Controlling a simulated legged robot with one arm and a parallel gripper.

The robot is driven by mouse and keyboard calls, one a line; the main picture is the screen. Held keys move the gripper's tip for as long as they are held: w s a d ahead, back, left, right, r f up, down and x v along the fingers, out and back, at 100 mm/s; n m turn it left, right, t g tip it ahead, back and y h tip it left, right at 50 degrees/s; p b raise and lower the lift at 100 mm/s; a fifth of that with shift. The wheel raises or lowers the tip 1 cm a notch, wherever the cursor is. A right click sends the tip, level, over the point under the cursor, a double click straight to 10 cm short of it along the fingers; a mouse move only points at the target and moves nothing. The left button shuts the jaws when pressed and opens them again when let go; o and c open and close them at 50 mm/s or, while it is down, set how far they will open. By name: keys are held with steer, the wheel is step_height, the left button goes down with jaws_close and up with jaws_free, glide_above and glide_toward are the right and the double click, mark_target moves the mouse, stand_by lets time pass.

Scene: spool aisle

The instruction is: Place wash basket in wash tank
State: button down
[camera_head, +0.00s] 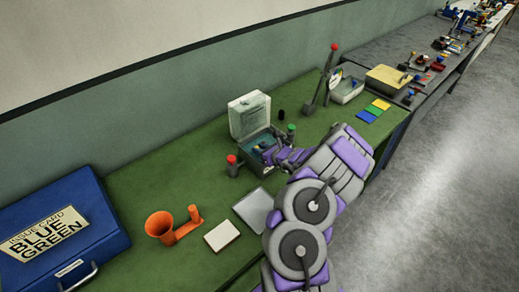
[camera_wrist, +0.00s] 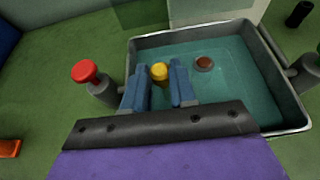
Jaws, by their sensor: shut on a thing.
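The wash tank (camera_head: 240,151) is an open-lidded metal box with a raised pale lid (camera_head: 248,115), on the green bench. In the wrist view the tank (camera_wrist: 275,92) shows a grey rim and teal inside, with a round brown spot (camera_wrist: 204,63) within. My gripper (camera_wrist: 160,85) has its two blue fingers closed around a yellow knob (camera_wrist: 160,72), seemingly the wash basket's handle. The fingers and knob appear over the tank's near left part. The basket's body is hidden below my gripper, so I cannot tell whether it touches the tank floor.
A red-topped post (camera_head: 232,164) and a green-topped post (camera_head: 291,131) flank the tank. An orange funnel piece (camera_head: 160,226), a white block (camera_head: 221,236), a grey plate (camera_head: 254,208) and a blue case (camera_head: 60,232) lie left. Coloured cards (camera_head: 373,111) and a tall red-topped lever (camera_head: 325,75) stand right.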

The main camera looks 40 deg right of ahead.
steer(key=c, duration=1.1)
jaws_free()
steer(key=shift+d, duration=0.3)
steer(key=shift+o, duration=0.9)
steer(key=shift+a+r, duration=0.1)
steer(key=shift+a, duration=0.2)
steer(key=shift+r, duration=0.4)
steer(key=p+v, duration=0.2)
steer(key=v, duration=1)
